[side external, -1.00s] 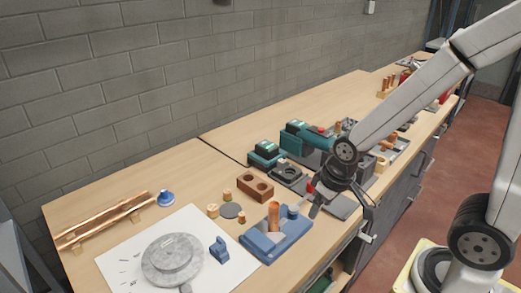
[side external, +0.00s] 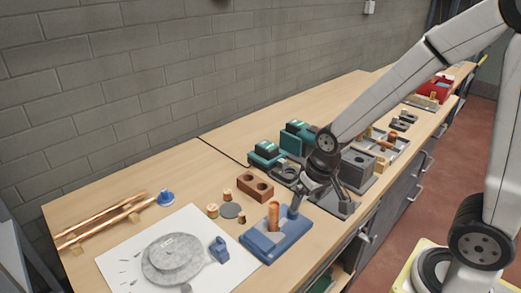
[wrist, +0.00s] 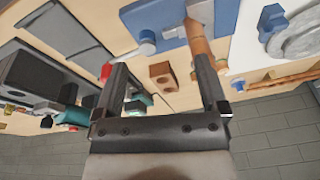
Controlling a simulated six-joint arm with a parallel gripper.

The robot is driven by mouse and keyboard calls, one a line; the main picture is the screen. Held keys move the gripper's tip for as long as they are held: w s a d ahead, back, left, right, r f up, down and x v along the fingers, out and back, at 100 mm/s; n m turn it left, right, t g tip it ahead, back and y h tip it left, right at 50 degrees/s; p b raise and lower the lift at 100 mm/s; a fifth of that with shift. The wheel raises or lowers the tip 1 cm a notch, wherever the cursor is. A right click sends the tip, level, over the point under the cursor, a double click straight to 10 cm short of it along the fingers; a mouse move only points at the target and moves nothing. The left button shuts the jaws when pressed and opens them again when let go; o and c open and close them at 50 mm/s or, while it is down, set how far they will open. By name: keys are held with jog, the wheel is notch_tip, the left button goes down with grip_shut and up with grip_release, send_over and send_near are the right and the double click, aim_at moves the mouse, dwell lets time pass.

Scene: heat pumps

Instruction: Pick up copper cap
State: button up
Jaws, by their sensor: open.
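Several small copper-coloured pieces stand on the bench, left of the brown block: one at the left (side external: 212,210), one further back (side external: 227,194) and one at the front (side external: 241,216). I cannot tell which is the copper cap. A larger copper tube (side external: 274,215) stands upright in a blue fixture (side external: 266,246). My gripper (side external: 298,204) is tilted down just right of this tube, above the bench. In the wrist view my gripper (wrist: 160,64) is open, with nothing between its fingers. The tube (wrist: 197,38) and blue fixture (wrist: 165,22) show beyond its fingertips.
A brown block with two holes (side external: 255,187) stands behind the blue fixture. Green-topped tools (side external: 266,152) and grey fixtures crowd the area behind and right of my gripper. A white sheet (side external: 130,262) with a grey disc lies front left, copper pipes (side external: 100,222) at far left.

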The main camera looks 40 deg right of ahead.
jog(key=w+a+m, duration=0.4)
jog(key=w+m, duration=0.6)
jog(key=w, duration=0.3)
jog(key=m+g+y, duration=0.1)
jog(key=m+g, duration=0.1)
jog(key=m, duration=0.9)
send_over(212, 207)
jog(key=d, duration=0.1)
jog(key=f, duration=0.4)
jog(key=shift+s+f, duration=0.4)
jog(key=shift+w+a+f, duration=0.1)
jog(key=shift+a+f, duration=0.1)
jog(key=shift+f, duration=1.15)
jog(key=shift+f, duration=0.1)
jog(key=shift+w+a+f, duration=0.1)
jog(key=shift+a+f, duration=0.05)
jog(key=shift+f, duration=1.1)
jog(key=shift+w+a+f, duration=0.1)
jog(key=shift+a+f, duration=0.05)
jog(key=shift+f, duration=1.05)
